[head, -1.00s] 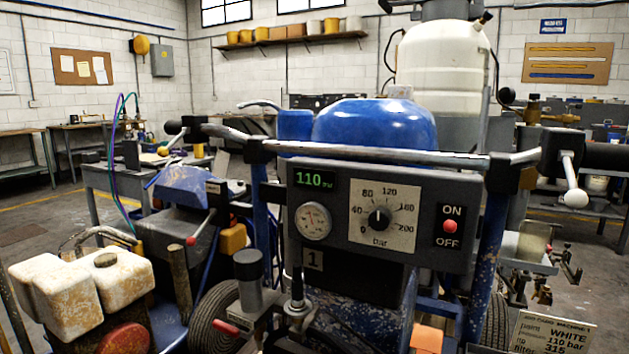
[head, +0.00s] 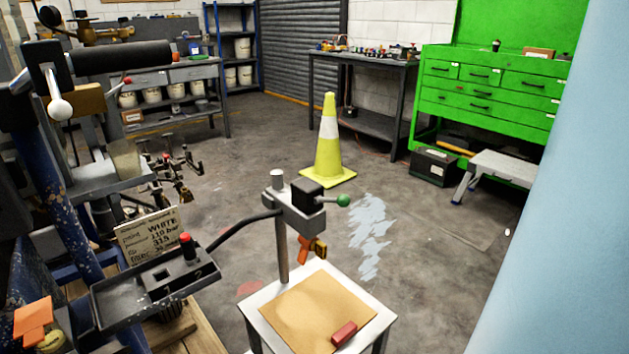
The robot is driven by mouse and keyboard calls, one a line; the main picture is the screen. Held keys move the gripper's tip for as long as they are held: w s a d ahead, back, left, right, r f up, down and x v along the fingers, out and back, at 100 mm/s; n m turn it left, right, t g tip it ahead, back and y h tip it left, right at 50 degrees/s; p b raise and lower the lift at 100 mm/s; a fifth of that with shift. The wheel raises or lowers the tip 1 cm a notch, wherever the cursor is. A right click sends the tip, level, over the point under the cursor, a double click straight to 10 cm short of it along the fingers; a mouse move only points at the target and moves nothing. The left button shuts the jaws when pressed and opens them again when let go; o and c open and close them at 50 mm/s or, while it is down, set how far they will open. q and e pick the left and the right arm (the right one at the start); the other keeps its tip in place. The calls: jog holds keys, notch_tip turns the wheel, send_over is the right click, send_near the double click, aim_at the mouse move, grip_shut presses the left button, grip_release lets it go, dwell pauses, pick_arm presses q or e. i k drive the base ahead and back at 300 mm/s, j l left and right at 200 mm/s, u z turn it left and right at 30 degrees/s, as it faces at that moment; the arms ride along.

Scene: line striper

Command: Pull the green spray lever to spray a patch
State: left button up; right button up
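The green spray lever knob (head: 343,200) sticks out to the right of a grey and black spray head (head: 300,203). The head is fixed on a post above a small white stand (head: 265,326). An orange spray piece (head: 305,248) hangs below the head, beside a yellow and black part (head: 320,248). A brown sheet (head: 308,309) lies on the stand with a red block (head: 344,333) on its front edge. I see no paint mark on the visible part of the sheet. Neither gripper is in view.
A dark tray (head: 155,286) with a red-topped piece stands left of the stand, beside the striper's blue frame (head: 70,215). A yellow cone (head: 329,150) and a pale painted patch (head: 369,235) are on the floor behind. Open floor lies right of the stand.

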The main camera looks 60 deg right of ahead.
aim_at(343, 199)
jog(key=l+z, duration=0.1)
jog(key=z, duration=0.3)
jog(key=l+z, duration=0.1)
jog(key=z, duration=0.3)
jog(key=l+z, duration=0.1)
jog(key=z, duration=0.35)
jog(key=l+z, duration=0.15)
jog(key=z, duration=0.25)
jog(key=k, duration=0.05)
